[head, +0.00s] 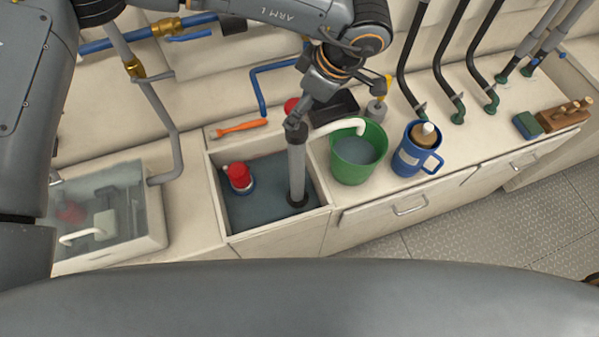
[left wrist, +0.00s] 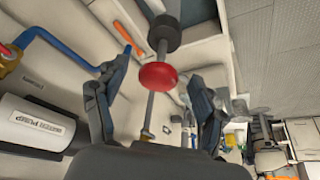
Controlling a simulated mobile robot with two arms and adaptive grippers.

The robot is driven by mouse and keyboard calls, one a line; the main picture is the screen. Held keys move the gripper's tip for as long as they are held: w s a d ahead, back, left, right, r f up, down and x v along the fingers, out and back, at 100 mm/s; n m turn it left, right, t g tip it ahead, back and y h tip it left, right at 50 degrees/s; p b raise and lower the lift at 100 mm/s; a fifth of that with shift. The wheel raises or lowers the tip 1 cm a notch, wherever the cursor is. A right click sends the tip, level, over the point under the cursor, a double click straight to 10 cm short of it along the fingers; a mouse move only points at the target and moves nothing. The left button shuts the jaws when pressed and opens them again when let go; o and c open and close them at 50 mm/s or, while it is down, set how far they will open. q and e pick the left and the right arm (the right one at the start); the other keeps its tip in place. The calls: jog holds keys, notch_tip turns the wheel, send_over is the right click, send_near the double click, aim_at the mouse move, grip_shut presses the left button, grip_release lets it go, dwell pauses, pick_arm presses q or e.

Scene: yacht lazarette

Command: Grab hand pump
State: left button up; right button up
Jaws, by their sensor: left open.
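The hand pump (head: 297,170) is a grey tube standing upright in the water-filled sink, with a dark cap on top. A white spout (head: 348,124) curves from it over a green bucket (head: 352,173). A red knob (head: 291,105) shows just above the cap. In the left wrist view the red knob (left wrist: 158,76) sits on a thin rod leading to the dark cap (left wrist: 166,33). My left gripper (head: 306,88) is open beside the top of the pump. Its fingers (left wrist: 158,88) stand either side of the knob; contact cannot be told. My right gripper is out of view.
A red-topped blue device (head: 240,178) sits in the sink (head: 272,230). A blue mug (head: 412,158) stands right of the bucket. An orange-handled tool (head: 238,127) lies behind the sink. A clear-lidded box (head: 110,195) is at left. Dark hoses (head: 447,80) rise at the back right.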

pick_arm(q)
jog(key=shift+x, duration=1.05)
grip_shut()
jog(key=shift+r, duration=0.1)
